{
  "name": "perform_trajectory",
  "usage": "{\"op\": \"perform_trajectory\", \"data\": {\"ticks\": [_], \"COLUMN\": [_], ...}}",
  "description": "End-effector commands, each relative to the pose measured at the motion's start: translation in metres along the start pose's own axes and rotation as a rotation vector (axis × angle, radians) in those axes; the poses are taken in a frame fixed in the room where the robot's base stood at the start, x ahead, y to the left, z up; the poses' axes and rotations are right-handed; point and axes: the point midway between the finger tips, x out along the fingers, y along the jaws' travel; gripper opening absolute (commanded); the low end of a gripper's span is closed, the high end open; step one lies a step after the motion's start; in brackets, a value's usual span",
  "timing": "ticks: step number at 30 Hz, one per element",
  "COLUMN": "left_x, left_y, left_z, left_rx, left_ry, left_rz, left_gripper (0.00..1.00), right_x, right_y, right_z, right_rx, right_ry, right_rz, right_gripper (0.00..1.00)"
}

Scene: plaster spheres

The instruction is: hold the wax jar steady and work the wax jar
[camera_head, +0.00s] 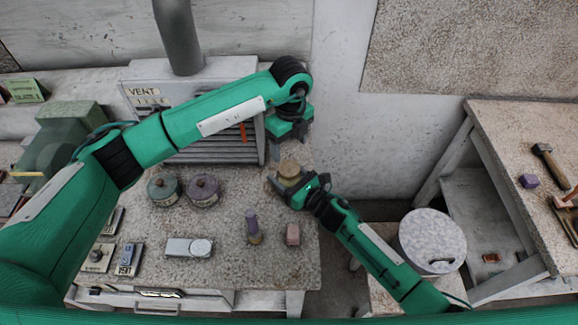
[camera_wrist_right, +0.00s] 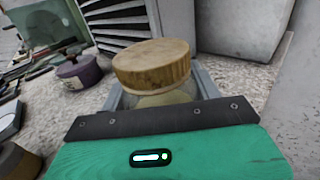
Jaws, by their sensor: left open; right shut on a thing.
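The wax jar (camera_head: 289,170) is a squat jar with a round tan, wood-like lid, upright near the right side of the workbench. My right gripper (camera_head: 288,184) is shut around its body from the front. In the right wrist view, the jar lid (camera_wrist_right: 152,65) stands above my gripper fingers, and the pale body (camera_wrist_right: 160,99) shows between them. The lid appears seated on the jar. My left gripper (camera_head: 290,146) is open, pointing down just behind and above the jar, apart from it as far as I can tell. Its fingertips are partly hidden.
A green-grey jar (camera_head: 163,188) and a purple jar (camera_head: 203,190) stand to the left. A vent unit (camera_head: 200,148) is behind. A grey box with a dial (camera_head: 188,248), a small purple-and-tan piece (camera_head: 253,228) and a pink block (camera_head: 293,234) lie in front.

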Motion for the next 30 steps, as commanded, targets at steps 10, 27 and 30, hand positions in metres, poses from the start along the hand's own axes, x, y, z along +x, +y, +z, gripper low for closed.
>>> {"op": "perform_trajectory", "data": {"ticks": [10, 27, 30], "left_x": [0.0002, 0.0014, 0.0017], "left_y": [-0.0002, 0.0001, 0.0002], "left_z": [0.0001, 0.0003, 0.0004], "left_rx": [0.462, 1.38, 1.541], "left_ry": [0.001, 0.001, 0.001], "left_rz": [-0.002, -0.003, -0.003], "left_gripper": [0.72, 0.72, 0.72], "right_x": [-0.0001, -0.0001, -0.0001], "right_y": [0.0, 0.0001, 0.0001], "right_z": [-0.0002, -0.0002, -0.0002], "right_rx": [0.0, 0.0, 0.0], "right_ry": [0.0, 0.0, 0.0], "right_rz": [0.0, 0.0, 0.0], "right_gripper": [0.0, 0.0, 0.0]}}
